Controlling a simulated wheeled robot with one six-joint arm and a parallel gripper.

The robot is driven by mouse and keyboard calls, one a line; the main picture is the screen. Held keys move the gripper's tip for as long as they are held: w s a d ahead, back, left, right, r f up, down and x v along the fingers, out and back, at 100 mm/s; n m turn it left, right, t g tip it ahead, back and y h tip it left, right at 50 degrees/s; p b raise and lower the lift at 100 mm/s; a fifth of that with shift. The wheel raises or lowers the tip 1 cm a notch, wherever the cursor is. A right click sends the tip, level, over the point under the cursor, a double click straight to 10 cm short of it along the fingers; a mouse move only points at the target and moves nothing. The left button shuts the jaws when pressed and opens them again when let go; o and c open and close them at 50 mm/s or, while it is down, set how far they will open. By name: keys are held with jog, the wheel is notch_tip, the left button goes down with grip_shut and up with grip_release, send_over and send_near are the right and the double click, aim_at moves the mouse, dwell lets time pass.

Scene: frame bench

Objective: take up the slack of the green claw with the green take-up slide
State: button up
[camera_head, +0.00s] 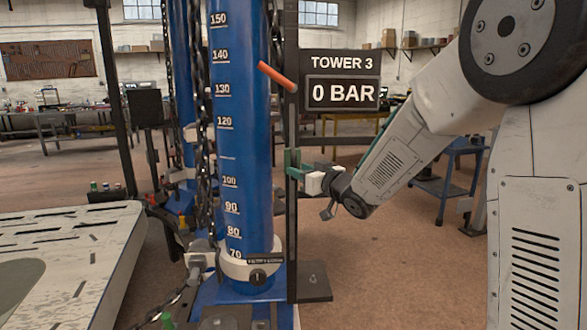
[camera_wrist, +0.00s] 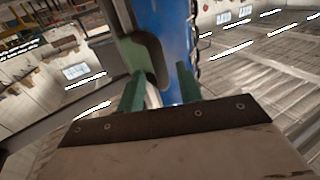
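The blue tower (camera_head: 240,130) stands upright in the middle of the head view, with a printed scale on its face. A dark upright rail (camera_head: 291,235) runs along its right side. A green piece that looks like the take-up slide (camera_head: 291,158) sits on this rail; in the wrist view it is a dark green plate (camera_wrist: 152,52). My gripper (camera_head: 301,173) is at the slide, coming from the right. In the wrist view its green fingers (camera_wrist: 160,88) are apart, with a gap beside the right finger. I cannot make out the green claw for certain.
A sign (camera_head: 341,81) reads "TOWER 3, 0 BAR" behind my gripper. A black chain (camera_head: 202,130) hangs along the tower's left side. A slotted pale platform (camera_head: 60,240) fills the lower left. A small green knob (camera_head: 167,320) shows at the bottom.

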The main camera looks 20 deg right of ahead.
aim_at(294, 181)
jog(key=shift+x, duration=1.9)
grip_shut()
jog(key=shift+s+f, duration=0.1)
jog(key=shift+f, duration=2.1)
jog(key=shift+c, duration=0.4)
grip_release()
jog(key=shift+o, duration=0.4)
jog(key=shift+r, duration=0.1)
jog(key=shift+r, duration=0.1)
